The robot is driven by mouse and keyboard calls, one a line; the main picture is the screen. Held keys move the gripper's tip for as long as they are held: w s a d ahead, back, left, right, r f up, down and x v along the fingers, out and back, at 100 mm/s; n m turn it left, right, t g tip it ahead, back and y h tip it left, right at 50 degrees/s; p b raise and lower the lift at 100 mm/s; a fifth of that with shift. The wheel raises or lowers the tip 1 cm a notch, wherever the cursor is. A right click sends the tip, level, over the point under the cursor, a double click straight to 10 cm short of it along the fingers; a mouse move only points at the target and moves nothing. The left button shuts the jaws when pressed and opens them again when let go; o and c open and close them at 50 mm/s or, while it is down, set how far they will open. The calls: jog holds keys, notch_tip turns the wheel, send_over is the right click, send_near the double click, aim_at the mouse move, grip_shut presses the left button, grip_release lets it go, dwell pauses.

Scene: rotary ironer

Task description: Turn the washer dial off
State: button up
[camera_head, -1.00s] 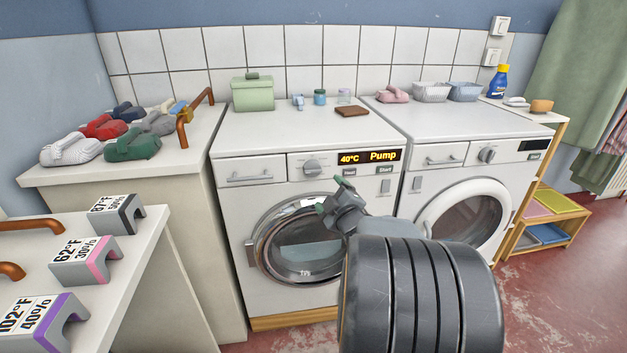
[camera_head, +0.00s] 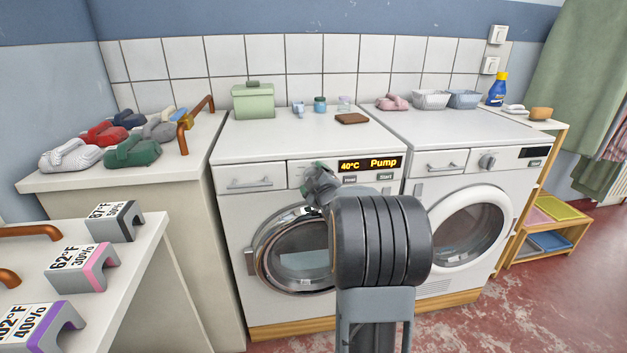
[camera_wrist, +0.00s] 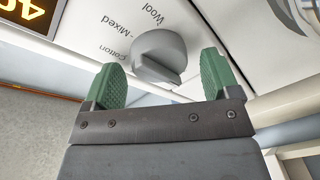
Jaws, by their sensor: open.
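The washer (camera_head: 235,208) is the left machine, with a lit display (camera_head: 370,164) reading "40°C Pump". Its grey dial (camera_wrist: 160,52) shows in the wrist view, a round knob with a raised grip bar. The words "Wool", "Mixed" and "Cotton" are printed around it. In the wrist view my gripper (camera_wrist: 162,66) is open, with one green finger on each side of the dial.
A second machine (camera_head: 470,225) with a white-ringed door stands to the right. The washer's round door (camera_head: 295,255) is below the panel. Red floor is free at the lower right.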

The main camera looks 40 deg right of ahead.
jog(key=shift+c, duration=0.4)
jog(key=c, duration=0.8)
jog(key=shift+c, duration=0.2)
jog(key=shift+f, duration=0.1)
jog(key=shift+f+m+t+h+b, duration=0.15)
jog(key=shift+m+h+b, duration=0.5)
jog(key=shift+m+b, duration=1.85)
jog(key=shift+r+m+t+h+b, duration=0.1)
jog(key=shift+m+h+b, duration=0.7)
jog(key=shift+m, duration=3.25)
jog(key=shift+f+m+t+h+b, duration=0.15)
jog(key=shift+m+h+b, duration=0.3)
jog(key=shift+m+b, duration=2.15)
jog(key=shift+r+m+p, duration=0.1)
jog(key=shift+m+p, duration=0.55)
jog(key=shift+m, duration=0.2)
